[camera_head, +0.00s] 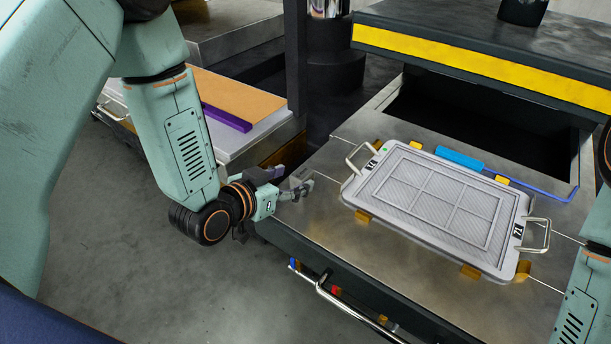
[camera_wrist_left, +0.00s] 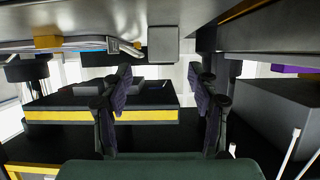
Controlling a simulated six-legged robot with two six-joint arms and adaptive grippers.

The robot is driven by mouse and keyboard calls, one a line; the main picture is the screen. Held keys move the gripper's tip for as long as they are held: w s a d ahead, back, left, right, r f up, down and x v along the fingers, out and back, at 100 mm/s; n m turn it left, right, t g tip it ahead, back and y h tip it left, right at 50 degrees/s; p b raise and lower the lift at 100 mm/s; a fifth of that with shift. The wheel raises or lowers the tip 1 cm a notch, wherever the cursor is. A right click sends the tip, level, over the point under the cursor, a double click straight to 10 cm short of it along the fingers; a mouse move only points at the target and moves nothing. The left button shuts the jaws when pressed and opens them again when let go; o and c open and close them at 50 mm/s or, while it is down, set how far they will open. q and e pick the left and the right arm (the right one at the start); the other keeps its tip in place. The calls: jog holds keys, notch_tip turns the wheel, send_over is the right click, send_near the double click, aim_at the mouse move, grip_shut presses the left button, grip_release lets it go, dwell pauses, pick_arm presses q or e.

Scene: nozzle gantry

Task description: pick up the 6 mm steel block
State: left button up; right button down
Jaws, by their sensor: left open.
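The steel block shows in the left wrist view as a plain grey box (camera_wrist_left: 163,43), against the metal surface at the top of that picture. My left gripper (camera_wrist_left: 160,74) is open, with a dark padded finger on each side. The block lies between the fingers' lines, off toward the top of the picture, with gaps on both sides. In the head view my left gripper (camera_head: 288,184) is low at the left edge of the metal worktop (camera_head: 334,216). The block is hard to tell from the fingers there. My right gripper is out of view.
A grey framed tray (camera_head: 437,205) with two wire handles sits on the worktop between orange clips, a blue bar (camera_head: 460,158) behind it. A yellow-striped dark beam (camera_head: 480,57) crosses the back. A side bench carries an orange board (camera_head: 240,93) and purple bar (camera_head: 227,117).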

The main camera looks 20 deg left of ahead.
aim_at(303, 175)
pick_arm(q)
jog(key=shift+w+d+f, duration=0.2)
jog(key=shift+w, duration=0.2)
jog(key=x, duration=0.3)
jog(key=a+p+x, duration=0.1)
jog(key=shift+w+d+f, duration=0.15)
jog(key=shift+w+f, duration=0.1)
jog(key=shift+f, duration=0.2)
jog(key=shift+w+d, duration=0.25)
jog(key=shift+d, duration=0.05)
jog(key=shift+a+f, duration=0.1)
jog(key=shift+a, duration=0.1)
jog(key=c, duration=0.5)
jog(key=shift+d, duration=0.2)
jog(key=c, duration=0.4)
jog(key=shift+a, duration=0.15)
grip_shut()
